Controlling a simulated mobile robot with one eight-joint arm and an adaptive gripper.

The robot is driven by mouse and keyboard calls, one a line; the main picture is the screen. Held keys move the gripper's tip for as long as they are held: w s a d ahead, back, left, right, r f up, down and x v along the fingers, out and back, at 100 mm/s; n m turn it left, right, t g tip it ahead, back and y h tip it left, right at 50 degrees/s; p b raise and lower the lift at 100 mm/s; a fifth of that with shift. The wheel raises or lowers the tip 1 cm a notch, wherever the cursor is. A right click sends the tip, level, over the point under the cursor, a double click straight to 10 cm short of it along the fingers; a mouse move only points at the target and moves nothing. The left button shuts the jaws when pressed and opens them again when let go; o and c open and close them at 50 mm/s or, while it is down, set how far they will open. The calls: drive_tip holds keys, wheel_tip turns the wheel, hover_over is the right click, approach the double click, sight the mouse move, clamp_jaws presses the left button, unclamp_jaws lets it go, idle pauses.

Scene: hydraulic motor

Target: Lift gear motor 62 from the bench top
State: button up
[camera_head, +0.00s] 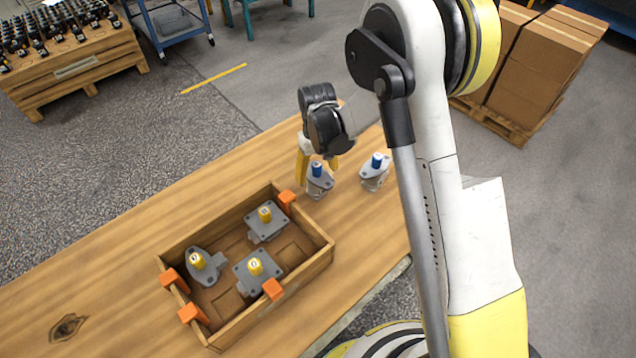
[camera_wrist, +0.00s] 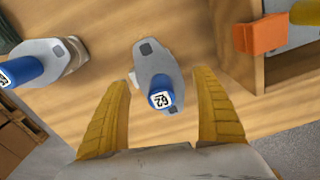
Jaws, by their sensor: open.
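Gear motor 62 (camera_wrist: 157,80) is grey with a blue shaft cap labelled 62, and stands upright on the bench top in the wrist view. In the head view the same motor (camera_head: 319,183) stands just right of the wooden crate's far corner. My gripper (camera_wrist: 163,110) is open, with its two yellow fingers on either side of the motor's blue cap end and gaps showing on both sides. In the head view my gripper (camera_head: 318,168) comes down over the motor and one finger partly overlaps it. The bench top (camera_head: 110,255) is light wood.
A second blue-capped gear motor (camera_head: 375,172) stands close by to the right; it also shows at the wrist view's left (camera_wrist: 48,60). A wooden crate (camera_head: 325,252) with orange corner pieces holds several yellow-capped motors. Bare bench lies left of the crate.

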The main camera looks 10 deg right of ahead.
wheel_tip(320, 180, down, 5)
drive_tip(key=shift+r+b, duration=0.2)
drive_tip(key=shift+b, duration=0.75)
drive_tip(key=shift+s+r, duration=0.1)
drive_tip(key=c, duration=1.5)
drive_tip(key=shift+r, duration=0.15)
